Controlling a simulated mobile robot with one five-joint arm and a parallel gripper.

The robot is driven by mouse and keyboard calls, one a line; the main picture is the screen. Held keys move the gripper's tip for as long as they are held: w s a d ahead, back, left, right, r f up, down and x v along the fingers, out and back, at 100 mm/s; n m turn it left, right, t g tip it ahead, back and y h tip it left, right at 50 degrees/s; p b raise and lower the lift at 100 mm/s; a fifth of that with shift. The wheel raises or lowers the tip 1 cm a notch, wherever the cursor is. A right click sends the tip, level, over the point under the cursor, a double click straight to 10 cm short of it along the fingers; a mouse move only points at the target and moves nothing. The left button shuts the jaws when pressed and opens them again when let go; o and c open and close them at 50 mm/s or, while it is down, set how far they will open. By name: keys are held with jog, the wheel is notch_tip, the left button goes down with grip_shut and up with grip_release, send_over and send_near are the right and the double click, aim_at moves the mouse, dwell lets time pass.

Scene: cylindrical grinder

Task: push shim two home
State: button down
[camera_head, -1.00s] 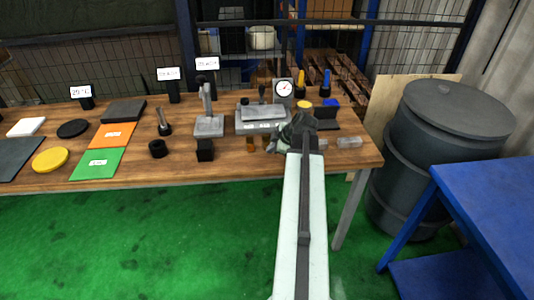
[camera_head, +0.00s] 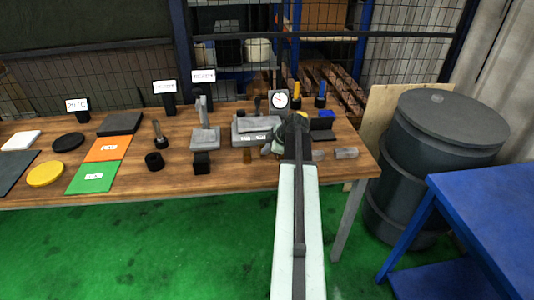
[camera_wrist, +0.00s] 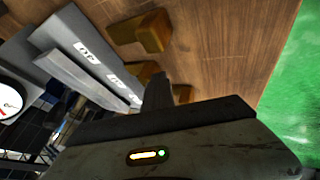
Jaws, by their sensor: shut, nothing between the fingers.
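A grey fixture (camera_head: 258,130) stands near the middle of the bench; its labelled face fills the upper left of the wrist view (camera_wrist: 70,65). The labels are too blurred to read. A brass shim block (camera_wrist: 143,33) sticks out from the fixture in the wrist view, and it shows small below the fixture in the head view (camera_head: 247,156). A second brass block (camera_wrist: 138,75) lies beside my fingertips, partly hidden by them. I cannot tell which is shim two, nor whether the fingers touch it. My gripper (camera_wrist: 160,88) is shut and empty, at the fixture's right end.
A dial gauge (camera_head: 281,100) stands behind the fixture. A black block (camera_head: 202,163) and a grey stand (camera_head: 205,137) are to its left. Clear blocks (camera_head: 346,153) lie right of my arm. Bare wooden bench shows left of the fixture's front.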

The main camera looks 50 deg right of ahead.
jog(key=shift+w+d, duration=0.1)
jog(key=shift+s+a, duration=0.3)
jog(key=shift+a, duration=0.05)
jog(key=shift+s+a, duration=0.95)
jog(key=shift+s, duration=0.2)
jog(key=p+v, duration=0.8)
jog(key=v, duration=0.2)
jog(key=shift+s, duration=0.2)
